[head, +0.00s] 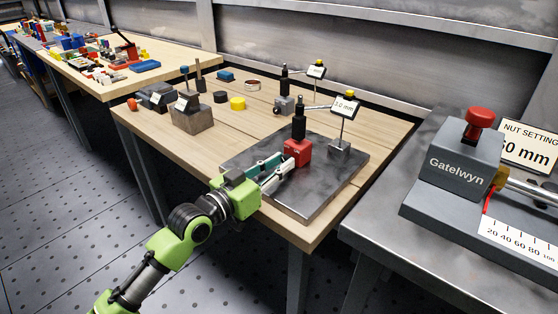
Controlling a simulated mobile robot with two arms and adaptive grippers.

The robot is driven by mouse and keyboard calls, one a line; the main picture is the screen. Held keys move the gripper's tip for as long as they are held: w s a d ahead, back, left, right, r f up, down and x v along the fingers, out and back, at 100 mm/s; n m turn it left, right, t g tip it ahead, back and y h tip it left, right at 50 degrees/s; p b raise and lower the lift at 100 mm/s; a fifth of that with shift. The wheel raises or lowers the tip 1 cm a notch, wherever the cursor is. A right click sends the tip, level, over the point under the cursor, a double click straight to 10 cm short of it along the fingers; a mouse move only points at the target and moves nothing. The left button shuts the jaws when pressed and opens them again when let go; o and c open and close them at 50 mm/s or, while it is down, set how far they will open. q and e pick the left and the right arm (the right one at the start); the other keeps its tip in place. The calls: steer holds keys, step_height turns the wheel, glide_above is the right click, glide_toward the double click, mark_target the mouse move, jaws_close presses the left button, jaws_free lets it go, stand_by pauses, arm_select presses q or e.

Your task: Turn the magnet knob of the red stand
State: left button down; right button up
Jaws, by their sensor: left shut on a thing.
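The red stand (299,152) is a red block base with a black post on top, standing on a dark grey plate (318,193) on the wooden bench. My left gripper (286,165) reaches in from the lower left and is shut at the near left face of the red base. Its fingers hide that face, so the magnet knob is hidden and its angle cannot be told. My right gripper is not in view.
A grey block with a rod and a "3.0 mm" label (345,106) stands right of the red stand. Another dark stand (284,101) is behind. Brown blocks (192,117) and a yellow cylinder (237,104) sit further left. A grey Gatelwyn device (459,165) is on the right bench.

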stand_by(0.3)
arm_select(q)
steer(key=c, duration=2.1)
jaws_free()
steer(key=shift+a, duration=0.1)
steer(key=v, duration=1.2)
